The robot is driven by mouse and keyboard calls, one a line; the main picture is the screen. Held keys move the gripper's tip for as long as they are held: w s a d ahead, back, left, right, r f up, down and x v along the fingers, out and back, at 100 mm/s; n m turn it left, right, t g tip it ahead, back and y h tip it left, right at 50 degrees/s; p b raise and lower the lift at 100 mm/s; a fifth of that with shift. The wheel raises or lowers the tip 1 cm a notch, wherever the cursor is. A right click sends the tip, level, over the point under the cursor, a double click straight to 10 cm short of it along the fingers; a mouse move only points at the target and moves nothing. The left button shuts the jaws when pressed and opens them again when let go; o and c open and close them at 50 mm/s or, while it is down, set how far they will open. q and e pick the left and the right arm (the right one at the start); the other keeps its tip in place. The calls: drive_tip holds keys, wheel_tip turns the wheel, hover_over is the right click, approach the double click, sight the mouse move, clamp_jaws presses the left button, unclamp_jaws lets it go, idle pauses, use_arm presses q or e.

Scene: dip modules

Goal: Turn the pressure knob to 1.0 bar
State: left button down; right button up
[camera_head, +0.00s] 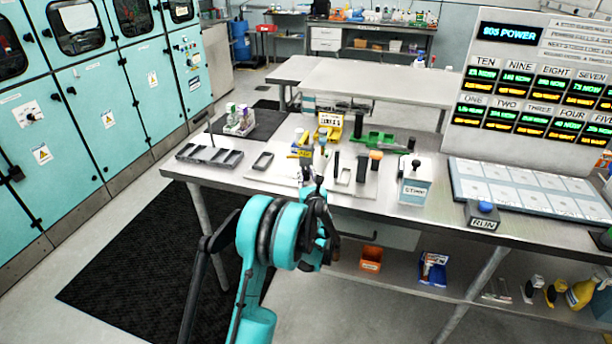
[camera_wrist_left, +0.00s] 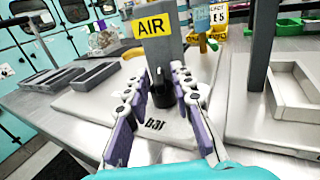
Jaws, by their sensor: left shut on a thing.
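The pressure knob (camera_wrist_left: 161,95) is a small dark knob on a pale base with the word "bar" in front of it. A grey post with a yellow AIR sign (camera_wrist_left: 152,25) stands right behind it. My left gripper (camera_wrist_left: 165,78) has its two purple-padded fingers on either side of the knob and is shut on it. In the head view my left gripper (camera_head: 312,183) reaches the bench front, and the knob is hidden behind it. No scale or pointer reading is legible. My right gripper is not in view.
A grey slotted tray (camera_head: 209,155) lies left of the base. A STAMP box (camera_head: 414,190) and a RUN button (camera_head: 484,210) stand to the right. A yellow bin (camera_head: 329,122) and green holder (camera_head: 377,139) are behind. Bare bench shows between them.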

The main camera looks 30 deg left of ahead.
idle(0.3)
use_arm(q)
drive_tip(key=c, duration=1.3)
unclamp_jaws()
drive_tip(key=shift+w, duration=0.1)
drive_tip(key=v, duration=1.2)
drive_tip(key=shift+o, duration=0.2)
